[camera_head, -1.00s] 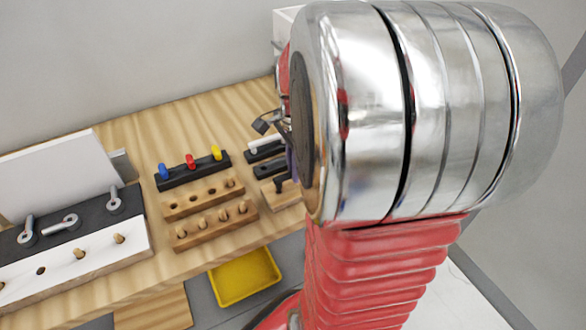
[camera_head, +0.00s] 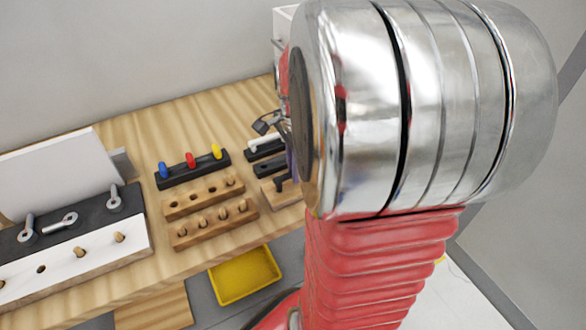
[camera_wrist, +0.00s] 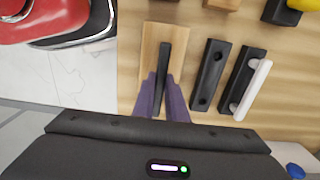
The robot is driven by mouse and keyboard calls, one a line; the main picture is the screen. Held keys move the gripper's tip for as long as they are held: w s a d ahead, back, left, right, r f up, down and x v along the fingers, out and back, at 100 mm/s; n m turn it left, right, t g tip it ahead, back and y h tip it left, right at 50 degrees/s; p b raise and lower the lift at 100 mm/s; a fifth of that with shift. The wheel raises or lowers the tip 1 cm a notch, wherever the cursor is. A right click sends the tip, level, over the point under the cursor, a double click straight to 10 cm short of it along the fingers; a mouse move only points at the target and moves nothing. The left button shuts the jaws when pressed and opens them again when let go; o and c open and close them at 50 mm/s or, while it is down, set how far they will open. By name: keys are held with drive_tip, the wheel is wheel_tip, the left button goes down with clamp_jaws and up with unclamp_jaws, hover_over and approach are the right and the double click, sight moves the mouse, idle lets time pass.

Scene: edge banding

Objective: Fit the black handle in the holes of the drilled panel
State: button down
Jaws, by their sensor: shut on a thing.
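The black handle (camera_wrist: 164,60) is a dark bar over a pale wooden block (camera_wrist: 150,38) in the wrist view. My gripper (camera_wrist: 162,80) is shut on it, with a purple finger on each side. I cannot tell whether the handle still touches the block. A black panel with two holes (camera_wrist: 210,75) lies just right of the block, and its holes are empty.
A second black panel bears a white handle (camera_wrist: 252,85), right of the two-hole panel. In the head view, a rack with blue, red and yellow knobs (camera_head: 190,175) and wooden peg blocks (camera_head: 205,195) stand to the left. A yellow tray (camera_head: 245,276) lies below the table edge.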

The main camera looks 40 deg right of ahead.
drive_tip(key=shift+f, duration=0.5)
idle(0.8)
drive_tip(key=c, duration=1.7)
unclamp_jaws()
drive_tip(key=shift+r, duration=0.15)
drive_tip(key=shift+s+r, duration=0.1)
drive_tip(key=shift+r, duration=2.3)
